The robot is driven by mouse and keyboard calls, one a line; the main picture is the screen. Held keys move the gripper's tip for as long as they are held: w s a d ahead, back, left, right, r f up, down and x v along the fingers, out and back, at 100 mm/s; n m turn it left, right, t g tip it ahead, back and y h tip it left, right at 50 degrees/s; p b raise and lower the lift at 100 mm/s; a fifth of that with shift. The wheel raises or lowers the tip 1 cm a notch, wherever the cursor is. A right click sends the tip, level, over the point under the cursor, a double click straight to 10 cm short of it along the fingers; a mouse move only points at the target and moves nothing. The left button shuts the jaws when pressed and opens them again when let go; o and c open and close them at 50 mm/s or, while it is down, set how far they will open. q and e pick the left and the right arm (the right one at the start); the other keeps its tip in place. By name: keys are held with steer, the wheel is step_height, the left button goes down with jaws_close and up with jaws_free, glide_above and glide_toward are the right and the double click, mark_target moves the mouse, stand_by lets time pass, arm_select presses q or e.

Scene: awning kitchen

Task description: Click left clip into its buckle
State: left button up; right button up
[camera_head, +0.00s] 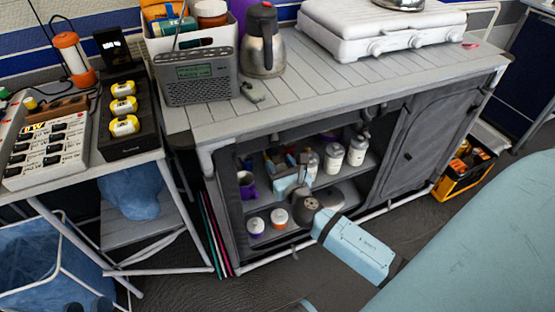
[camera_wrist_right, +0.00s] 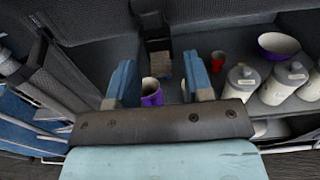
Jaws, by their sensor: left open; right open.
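A dark strap with a buckle-like end (camera_wrist_right: 158,45) hangs at the top middle of the right wrist view, with a lighter grey-brown piece (camera_wrist_right: 161,68) under it. I cannot tell which part is the clip and which the buckle. My right gripper (camera_wrist_right: 161,82) is open, its two blue fingers on either side of this strap with nothing between them that I can see held. In the head view my right gripper (camera_head: 291,176) reaches into the open front of the grey cabinet (camera_head: 225,180). My left gripper (camera_head: 87,306) is open at the bottom left edge, mostly out of frame.
Purple mug (camera_wrist_right: 152,92), red cup (camera_wrist_right: 217,60), a bowl (camera_wrist_right: 279,46) and white bottles (camera_wrist_right: 243,82) stand on the cabinet shelves. The counter above holds a radio (camera_head: 198,77), a kettle (camera_head: 262,45) and a stove (camera_head: 385,35). A battery table (camera_head: 75,170) stands left.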

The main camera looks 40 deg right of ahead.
steer(key=v, duration=1.1)
steer(key=shift+s, duration=0.35)
arm_select(q)
steer(key=shift+f, duration=0.3)
arm_select(e)
steer(key=shift+a, duration=0.15)
